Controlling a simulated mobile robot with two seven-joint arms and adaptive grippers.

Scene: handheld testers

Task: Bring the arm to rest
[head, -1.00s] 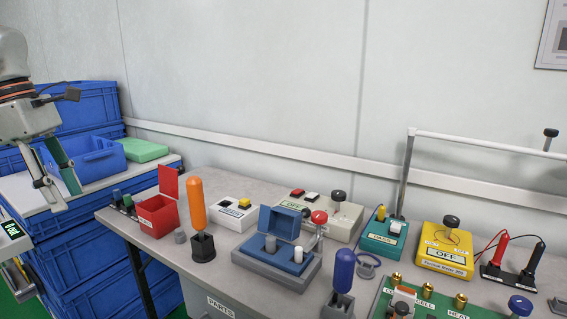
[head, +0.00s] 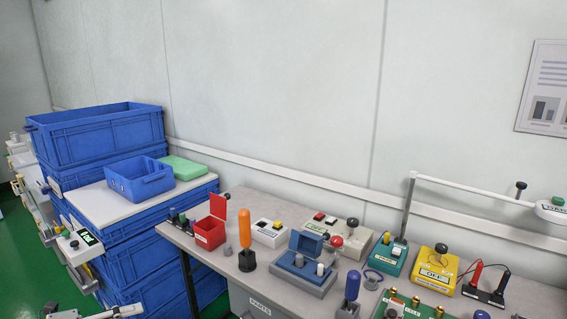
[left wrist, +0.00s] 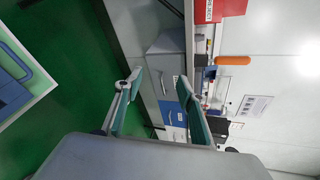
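My left gripper (left wrist: 159,84) shows in the left wrist view with its two fingers spread apart. Nothing is between them. Beyond the fingers are the green floor and the grey side of the workbench. In the head view I cannot clearly make out this gripper; small grey and dark parts at the bottom left edge may belong to my arm. My right gripper is in neither view.
The workbench (head: 215,262) carries a red box (head: 210,233), an orange-handled tool (head: 245,228), a blue-lidded case (head: 303,270) and several testers. Stacked blue crates (head: 95,135), a small blue bin (head: 140,180) and a green case (head: 182,167) stand left. Green floor (head: 25,265) is at far left.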

